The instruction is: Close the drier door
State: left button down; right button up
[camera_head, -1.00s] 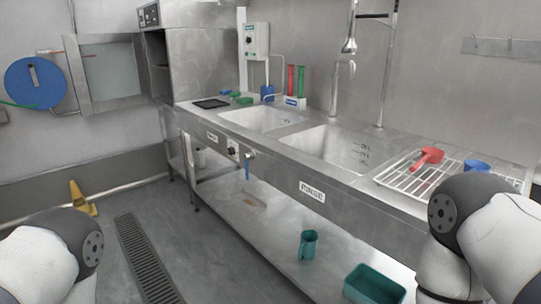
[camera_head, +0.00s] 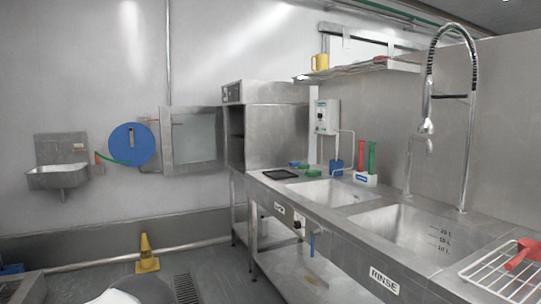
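The drier is the steel cabinet (camera_head: 277,135) standing at the far end of the sink bench, against the back wall. Its door (camera_head: 194,139), a steel frame with a paler inner panel, stands wide open, swung out to the left. The dark opening of the cabinet shows beside the hinge side. Neither of my grippers is in view. Part of my own left arm shows at the bottom edge, well short of the door.
The steel bench with two sinks (camera_head: 404,228) runs along the right. A wire rack (camera_head: 505,275) with a red scoop (camera_head: 522,253) is at the lower right. A yellow cone (camera_head: 146,252) stands on the floor near a drain grate (camera_head: 186,289). A blue hose reel (camera_head: 132,144) hangs left of the door.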

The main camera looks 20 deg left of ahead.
aim_at(168, 168)
jog(key=i+j, duration=0.3)
jog(key=j, duration=0.15)
jog(key=i+j, duration=0.65)
jog(key=j, duration=0.2)
jog(key=i+j+z, duration=0.1)
jog(key=i+j, duration=0.55)
jog(key=j, duration=0.2)
jog(key=i+j, duration=0.3)
jog(key=j, duration=0.15)
jog(key=i+j, duration=0.3)
jog(key=j, duration=0.2)
jog(key=i+l+z, duration=0.05)
